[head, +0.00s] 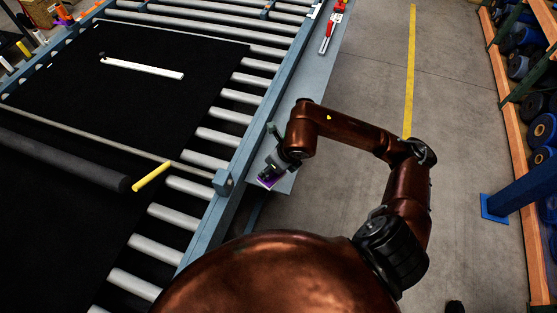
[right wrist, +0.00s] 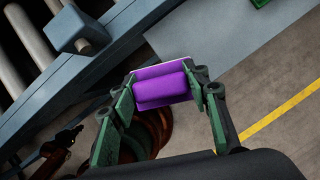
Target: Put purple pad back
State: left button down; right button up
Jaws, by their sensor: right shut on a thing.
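The purple pad (right wrist: 161,88) is a small block with a pale edge along its far side. My right gripper (right wrist: 163,82) is shut on it, with a green finger on each side. In the head view the right gripper (head: 272,174) is at the near end of the grey side shelf (head: 296,92) beside the conveyor. Only a sliver of the pad (head: 267,183) shows there, below the fingers. I cannot tell whether the pad touches the shelf. My left gripper is not in view.
The roller conveyor (head: 215,137) with a black belt (head: 140,95) fills the left; a white bar (head: 142,68) lies on the belt. A blue-grey bracket (head: 223,182) sits on the conveyor rail. A red tool (head: 330,32) lies at the shelf's far end. Open floor lies right.

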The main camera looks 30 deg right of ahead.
jog(key=w+d+f+p, duration=0.1)
jog(key=w+d+f, duration=0.2)
jog(key=w+d+f+p, duration=0.1)
jog(key=w+d+f, duration=0.2)
jog(key=w+d+f+p, duration=0.1)
jog(key=w+d+f, duration=0.1)
jog(key=w+f, duration=0.1)
jog(key=shift+w+d+f+p, duration=0.35)
jog(key=shift+w+d, duration=0.05)
jog(key=shift+w, duration=0.2)
notch_tip(320, 180, down, 2)
jog(key=shift+f+p, duration=0.1)
jog(key=shift+p, duration=0.6)
jog(key=shift+f, duration=0.45)
